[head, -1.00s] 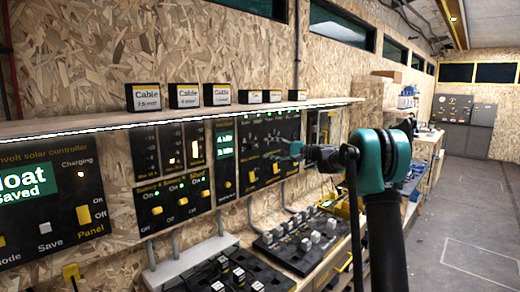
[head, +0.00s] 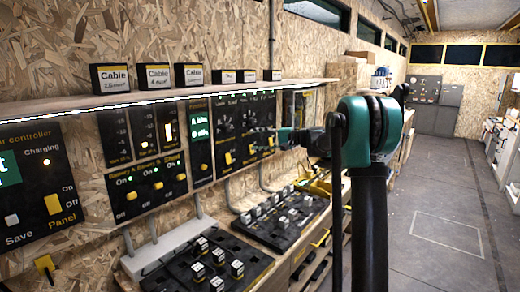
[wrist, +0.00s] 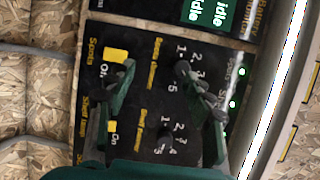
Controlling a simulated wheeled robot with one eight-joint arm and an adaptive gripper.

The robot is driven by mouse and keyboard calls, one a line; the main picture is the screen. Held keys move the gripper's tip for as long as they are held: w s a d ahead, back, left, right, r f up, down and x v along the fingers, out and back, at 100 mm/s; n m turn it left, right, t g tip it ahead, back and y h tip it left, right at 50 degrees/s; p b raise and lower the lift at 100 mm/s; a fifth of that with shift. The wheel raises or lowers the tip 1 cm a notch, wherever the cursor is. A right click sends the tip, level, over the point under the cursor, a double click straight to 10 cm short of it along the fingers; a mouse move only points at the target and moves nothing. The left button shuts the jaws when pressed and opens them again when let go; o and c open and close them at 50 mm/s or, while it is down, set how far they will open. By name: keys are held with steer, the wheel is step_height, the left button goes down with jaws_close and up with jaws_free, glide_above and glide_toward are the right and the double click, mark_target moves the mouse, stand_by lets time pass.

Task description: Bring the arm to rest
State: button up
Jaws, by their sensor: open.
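My arm, teal and black, stands in the right half of the head view, with its forearm reaching left toward the wall panels. My gripper (head: 268,135) is small there, in front of a black switch panel (head: 228,148). In the wrist view my gripper (wrist: 160,85) shows two dark green fingers spread apart with nothing between them. Behind them is the black panel with yellow switches (wrist: 115,55) marked On and numbered dials. I cannot tell how far the fingertips are from the panel.
A wooden shelf (head: 60,111) above the panels carries several black Cable boxes (head: 152,77). Below are black trays (head: 180,277) with small blocks on a workbench. A solar controller panel (head: 35,180) is at the left. Open grey floor (head: 440,200) lies to the right.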

steer(key=s+d+f+n+h, duration=0.1)
steer(key=s+d+f+h, duration=0.4)
steer(key=s+f, duration=0.5)
steer(key=s+d+f+n+h, duration=0.1)
steer(key=s+d+f+h, duration=0.4)
steer(key=s, duration=1.5)
steer(key=s+d+f+n+h, duration=0.1)
steer(key=s+d+f+h, duration=0.4)
steer(key=s+d+f, duration=0.6)
steer(key=s+f, duration=0.4)
steer(key=f, duration=0.2)
steer(key=shift+n+h, duration=0.4)
steer(key=shift+s, duration=0.1)
